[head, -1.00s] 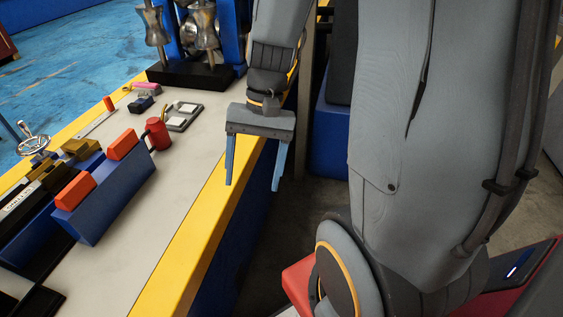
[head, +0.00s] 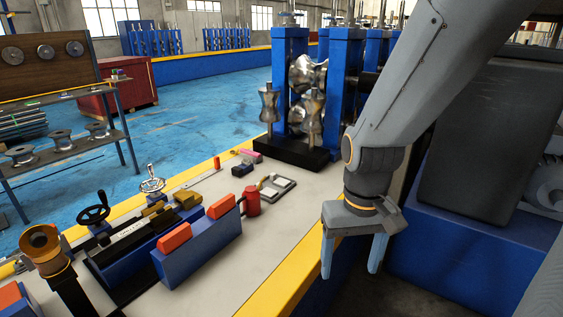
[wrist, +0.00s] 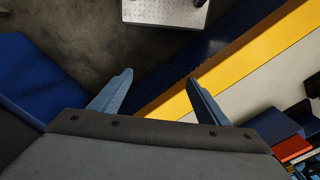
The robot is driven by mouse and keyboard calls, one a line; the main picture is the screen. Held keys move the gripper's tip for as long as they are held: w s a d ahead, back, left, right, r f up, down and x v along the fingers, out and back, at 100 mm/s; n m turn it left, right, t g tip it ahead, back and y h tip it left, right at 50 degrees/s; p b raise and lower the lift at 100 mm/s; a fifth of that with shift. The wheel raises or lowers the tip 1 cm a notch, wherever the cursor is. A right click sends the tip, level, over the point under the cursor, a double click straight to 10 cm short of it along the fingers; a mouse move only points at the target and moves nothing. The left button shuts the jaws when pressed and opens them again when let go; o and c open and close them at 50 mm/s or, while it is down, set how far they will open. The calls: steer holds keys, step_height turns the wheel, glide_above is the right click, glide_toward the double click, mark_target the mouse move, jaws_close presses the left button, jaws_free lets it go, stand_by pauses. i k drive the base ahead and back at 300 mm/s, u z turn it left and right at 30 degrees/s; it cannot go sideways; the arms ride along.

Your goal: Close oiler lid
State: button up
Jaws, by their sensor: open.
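The oiler appears to be the small red can (head: 252,201) standing on the pale bench top in the head view, with a yellowish spout or lever beside its top. Its lid is too small to make out. My gripper (head: 349,268) is open and empty, pointing down past the bench's yellow front edge, to the right of the red can and apart from it. In the wrist view my gripper (wrist: 158,88) shows two blue fingers spread wide with nothing between them. The red can is not visible in the wrist view.
A blue block with orange pads (head: 200,250) stands left of the red can. Blue roller stands (head: 290,90) rise at the bench's far end. The yellow edge (head: 290,285) borders the bench; dark floor lies beyond.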

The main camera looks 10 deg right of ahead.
mark_target(37, 239)
steer(key=u, duration=1.3)
steer(key=k, duration=0.6)
steer(key=u, duration=1.2)
steer(key=i, duration=0.5)
steer(key=u, duration=0.05)
